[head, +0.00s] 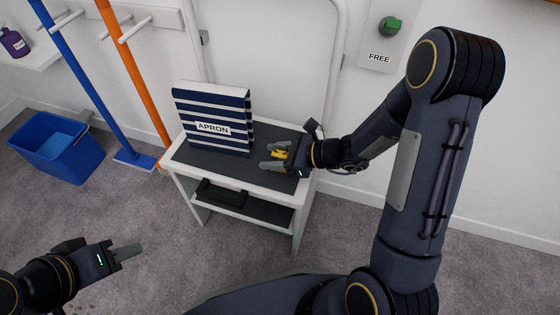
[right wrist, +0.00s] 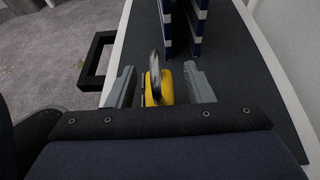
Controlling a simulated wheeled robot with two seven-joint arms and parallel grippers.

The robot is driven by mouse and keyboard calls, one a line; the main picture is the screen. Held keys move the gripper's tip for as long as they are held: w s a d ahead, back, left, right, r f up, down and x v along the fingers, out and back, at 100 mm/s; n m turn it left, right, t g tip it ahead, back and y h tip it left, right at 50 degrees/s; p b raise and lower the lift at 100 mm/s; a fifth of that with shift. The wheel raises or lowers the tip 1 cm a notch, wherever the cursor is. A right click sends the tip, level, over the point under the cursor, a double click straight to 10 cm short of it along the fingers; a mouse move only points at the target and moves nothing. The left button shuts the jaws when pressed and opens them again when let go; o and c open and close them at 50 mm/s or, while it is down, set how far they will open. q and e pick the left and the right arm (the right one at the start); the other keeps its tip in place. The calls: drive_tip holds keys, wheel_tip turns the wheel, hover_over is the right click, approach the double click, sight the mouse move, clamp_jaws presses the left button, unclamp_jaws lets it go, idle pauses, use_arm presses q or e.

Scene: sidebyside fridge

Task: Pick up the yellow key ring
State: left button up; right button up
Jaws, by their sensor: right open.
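The yellow key ring (right wrist: 166,88) is a yellow tag with a metal ring, and it lies between the spread fingers of my right gripper (right wrist: 160,88) in the right wrist view. In the head view the yellow key ring (head: 279,154) shows on the dark top of the small white stand (head: 184,150), partly hidden by my right gripper (head: 273,157). The right fingers are apart, with gaps on both sides of the tag. My left gripper (head: 126,252) is low at the left over the floor; its fingers overlap in this view.
A striped apron box (head: 211,128) stands on the stand, left of my right gripper. A black tray-like item (head: 222,196) is on the lower shelf. A blue bucket (head: 75,165), a blue pole (head: 85,75) and an orange pole (head: 131,70) are at the left. Grey floor is open in front.

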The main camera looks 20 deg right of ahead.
drive_tip(key=shift+c, duration=0.5)
clamp_jaws()
